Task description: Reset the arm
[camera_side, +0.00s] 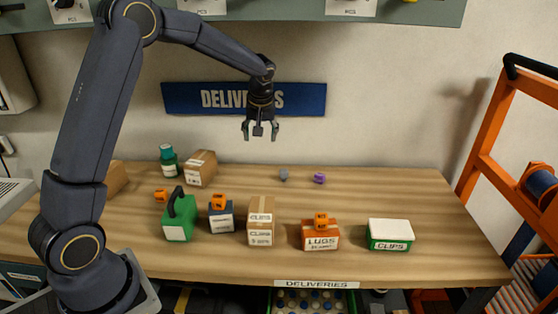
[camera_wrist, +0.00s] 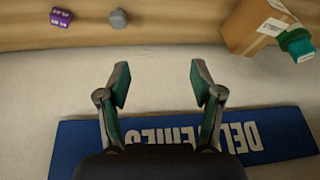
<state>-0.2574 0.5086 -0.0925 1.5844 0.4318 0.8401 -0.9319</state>
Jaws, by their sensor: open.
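My arm reaches over the wooden table (camera_side: 400,185) from the left in the side view. My gripper (camera_side: 260,136) hangs fingers down, high above the back of the table, in front of the blue DELIVERIES sign (camera_side: 190,99). In the wrist view my gripper (camera_wrist: 160,85) has its two green-padded fingers spread apart with nothing between them. Wall and sign show beyond the fingers. A small grey block (camera_side: 284,175) and a purple block (camera_side: 319,178) lie on the table below it, apart from it. They also show at the wrist view's upper left.
A green jar (camera_side: 168,158) and cardboard box (camera_side: 200,168) stand at the back left. A green container (camera_side: 179,217), blue box (camera_side: 221,215), CLIPS carton (camera_side: 261,221), orange LUGS box (camera_side: 321,233) and white-lidded CLIPS box (camera_side: 389,233) line the front. An orange rack (camera_side: 495,130) stands right.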

